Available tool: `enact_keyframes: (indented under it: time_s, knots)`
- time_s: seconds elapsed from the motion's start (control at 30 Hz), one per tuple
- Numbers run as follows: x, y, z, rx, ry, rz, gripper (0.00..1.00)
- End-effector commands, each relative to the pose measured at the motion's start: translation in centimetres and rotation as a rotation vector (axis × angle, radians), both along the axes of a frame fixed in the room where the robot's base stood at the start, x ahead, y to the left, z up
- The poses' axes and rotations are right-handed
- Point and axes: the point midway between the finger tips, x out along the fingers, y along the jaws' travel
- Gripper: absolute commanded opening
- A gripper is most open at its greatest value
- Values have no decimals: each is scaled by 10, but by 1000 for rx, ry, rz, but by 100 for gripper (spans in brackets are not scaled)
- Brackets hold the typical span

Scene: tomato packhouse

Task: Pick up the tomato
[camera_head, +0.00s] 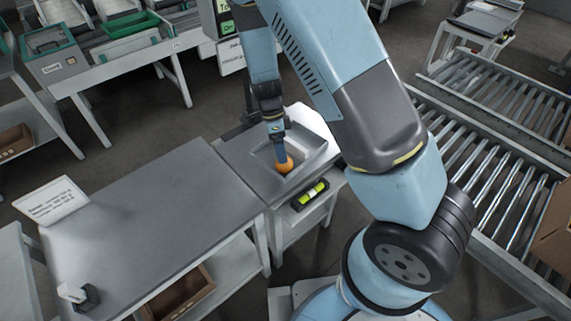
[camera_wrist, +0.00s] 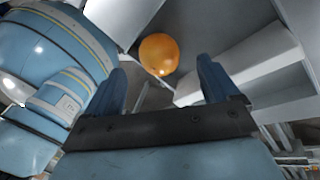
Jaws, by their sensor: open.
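The tomato (camera_head: 284,164) is round and orange. It sits in a shallow grey metal tray (camera_head: 312,163) on a small stand, partly hidden by my gripper in the head view. My gripper (camera_head: 281,154) points down into the tray, right at the tomato. In the wrist view the tomato (camera_wrist: 159,54) lies ahead of the two blue fingers, beyond the gap between them (camera_wrist: 162,75). The fingers are apart with nothing between them. I cannot tell from the head view whether a finger touches the tomato.
A grey table (camera_head: 150,215) stands left of the tray, with a sign (camera_head: 50,201) and a small device (camera_head: 78,294) on it. Roller conveyors (camera_head: 490,160) run along the right. The tray's walls surround the tomato.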

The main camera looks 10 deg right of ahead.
Motion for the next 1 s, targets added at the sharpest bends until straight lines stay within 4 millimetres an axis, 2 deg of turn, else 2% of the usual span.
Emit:
enact_keyframes:
  time_s: [0.3,0.63,1.0]
  knots:
    - [-12,-7,-38,-1,2,-1,88]
    - [-13,-7,-42,-1,0,0,87]
    - [-13,-7,-42,0,0,0,52]
